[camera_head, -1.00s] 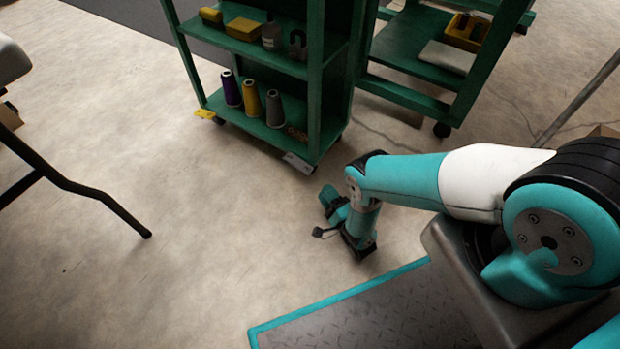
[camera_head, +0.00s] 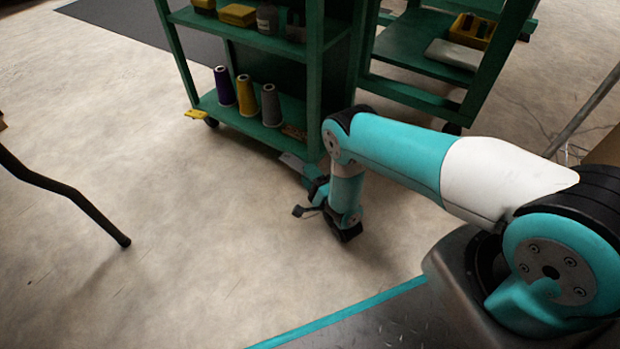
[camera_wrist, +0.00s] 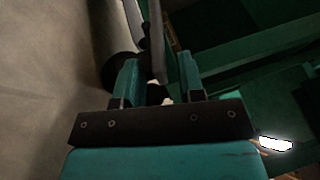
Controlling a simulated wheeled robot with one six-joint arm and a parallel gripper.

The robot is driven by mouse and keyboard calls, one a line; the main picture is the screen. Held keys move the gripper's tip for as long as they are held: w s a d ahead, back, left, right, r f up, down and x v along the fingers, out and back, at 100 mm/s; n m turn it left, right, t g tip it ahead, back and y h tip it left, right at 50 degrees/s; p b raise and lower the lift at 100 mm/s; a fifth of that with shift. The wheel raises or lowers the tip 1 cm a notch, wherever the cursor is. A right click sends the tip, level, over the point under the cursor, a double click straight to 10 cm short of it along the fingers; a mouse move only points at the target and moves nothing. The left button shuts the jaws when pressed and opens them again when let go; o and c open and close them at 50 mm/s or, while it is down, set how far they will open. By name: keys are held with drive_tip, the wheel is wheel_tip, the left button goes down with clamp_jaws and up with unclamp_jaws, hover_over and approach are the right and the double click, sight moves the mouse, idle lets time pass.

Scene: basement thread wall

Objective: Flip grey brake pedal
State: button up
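The grey brake pedal (camera_head: 296,164) is a flat plate low at the near corner of the green cart (camera_head: 315,75). In the head view my gripper (camera_head: 312,182) is low over the floor right at the pedal, partly covering it. In the wrist view my gripper (camera_wrist: 158,75) has its two teal fingers apart. A thin dark strip (camera_wrist: 157,40), which looks like the pedal seen edge-on, shows between and beyond the fingertips. I cannot tell whether a finger touches it.
A dark wheel (camera_wrist: 118,68) is close beside the left finger. The cart carries thread cones (camera_head: 245,95), and a yellow pedal (camera_head: 196,114) is at its far left corner. A second green cart (camera_head: 430,60) stands behind. The floor to the left is open up to a black leg (camera_head: 70,190).

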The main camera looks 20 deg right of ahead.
clamp_jaws()
drive_tip(key=shift+r+g+p, duration=0.4)
drive_tip(key=shift+r+p, duration=0.15)
drive_tip(key=shift+p, duration=0.55)
drive_tip(key=r+n+g+p, duration=0.1)
drive_tip(key=p, duration=0.1)
drive_tip(key=g+h+p, duration=0.1)
drive_tip(key=g+p, duration=0.1)
drive_tip(key=p, duration=0.1)
drive_tip(key=shift+w+a+r+n, duration=0.1)
drive_tip(key=shift+r+n, duration=0.25)
drive_tip(key=shift+n, duration=0.05)
drive_tip(key=shift+f+g+p, duration=0.1)
drive_tip(key=shift+g+p, duration=0.2)
drive_tip(key=shift+g, duration=0.2)
drive_tip(key=shift+f, duration=0.1)
unclamp_jaws()
